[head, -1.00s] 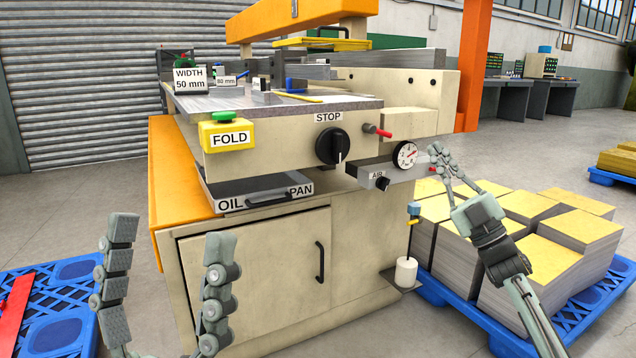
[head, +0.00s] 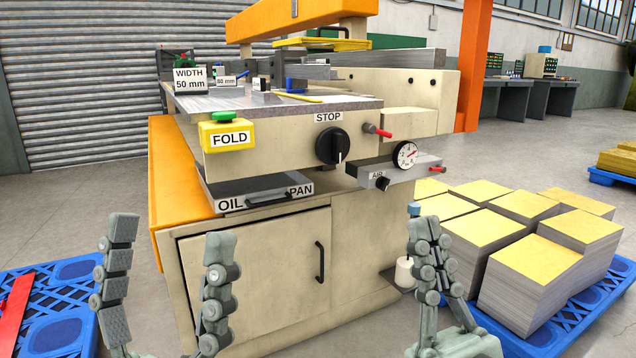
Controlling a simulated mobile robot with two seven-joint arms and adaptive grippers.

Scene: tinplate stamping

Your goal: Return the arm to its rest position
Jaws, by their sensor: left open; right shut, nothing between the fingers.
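My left gripper (head: 170,255) is at the lower left, open and empty, its two fingers pointing up in front of the machine's cabinet. My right gripper (head: 432,235) is at the lower right, fingers pointing up and close together, with nothing seen between them. It is in front of the stacked sheets and partly hides the small hanging cup (head: 405,272) and the blue-topped part (head: 414,209). Both grippers look apart from the machine (head: 270,135). The air valve block (head: 400,172) with its gauge (head: 405,155) and red lever (head: 437,170) is in full view above my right gripper.
Stacks of yellow-topped sheets (head: 568,230) stand on a blue pallet (head: 585,325) at the right. Another blue pallet (head: 60,335) with a red piece (head: 14,310) lies at the lower left. The machine's cabinet door handle (head: 319,262) is between the grippers.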

